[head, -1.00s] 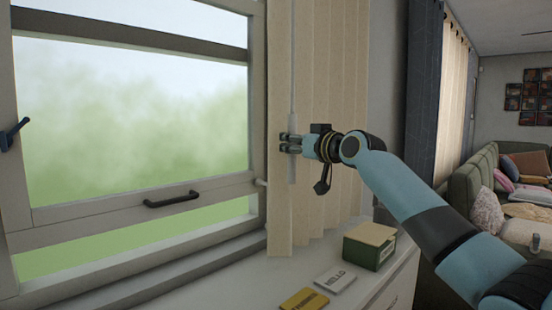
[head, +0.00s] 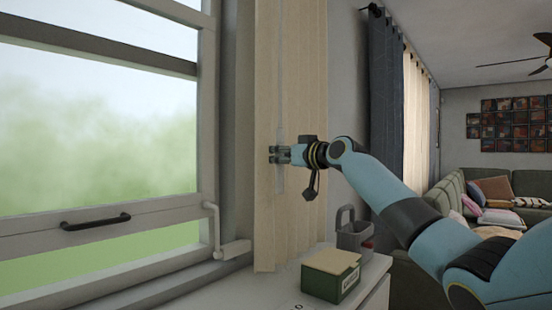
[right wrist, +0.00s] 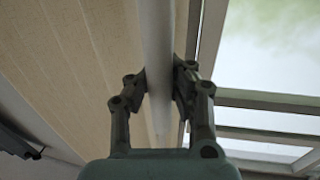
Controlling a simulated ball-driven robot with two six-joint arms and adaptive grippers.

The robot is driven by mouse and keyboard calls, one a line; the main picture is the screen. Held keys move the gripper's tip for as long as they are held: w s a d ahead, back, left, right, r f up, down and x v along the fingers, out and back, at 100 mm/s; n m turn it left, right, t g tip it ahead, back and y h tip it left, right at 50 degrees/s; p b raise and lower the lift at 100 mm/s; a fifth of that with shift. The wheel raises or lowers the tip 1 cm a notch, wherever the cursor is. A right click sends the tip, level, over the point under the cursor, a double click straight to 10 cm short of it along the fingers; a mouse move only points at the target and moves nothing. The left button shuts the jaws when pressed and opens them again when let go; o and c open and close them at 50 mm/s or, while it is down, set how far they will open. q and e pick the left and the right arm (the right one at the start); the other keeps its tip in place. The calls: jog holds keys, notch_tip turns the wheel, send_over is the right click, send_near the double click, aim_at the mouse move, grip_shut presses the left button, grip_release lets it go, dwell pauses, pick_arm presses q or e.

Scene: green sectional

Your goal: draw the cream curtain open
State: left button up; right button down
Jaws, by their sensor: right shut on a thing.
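The cream curtain (head: 298,90) hangs in a narrow gathered bunch at the right side of the window (head: 100,130). Most of the window glass is uncovered. My right gripper (head: 273,154) is at the curtain's leading part, about halfway up. In the right wrist view, its two fingers (right wrist: 160,85) are closed on a pale upright bar (right wrist: 158,50) at the curtain, with cream folds (right wrist: 80,60) to the left and the window frame to the right. My left gripper is not in view.
A green box with a tan lid (head: 331,275) and a grey caddy (head: 354,232) stand on the white cabinet top (head: 235,292) below the curtain. Dark grey curtains (head: 385,110) hang farther right. A green sofa (head: 520,182) stands in the back right.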

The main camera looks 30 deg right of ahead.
jog(key=shift+d+f, duration=0.15)
jog(key=shift+f, duration=0.2)
jog(key=c, duration=1.8)
grip_release()
jog(key=o, duration=0.5)
jog(key=shift+s+d+r, duration=0.1)
jog(key=shift+s+d, duration=0.2)
jog(key=shift+o, duration=0.9)
jog(key=shift+r, duration=0.1)
jog(key=shift+a+r, duration=0.1)
jog(key=shift+a, duration=0.05)
jog(key=s+d, duration=0.2)
jog(key=s, duration=0.9)
jog(key=shift+s, duration=0.35)
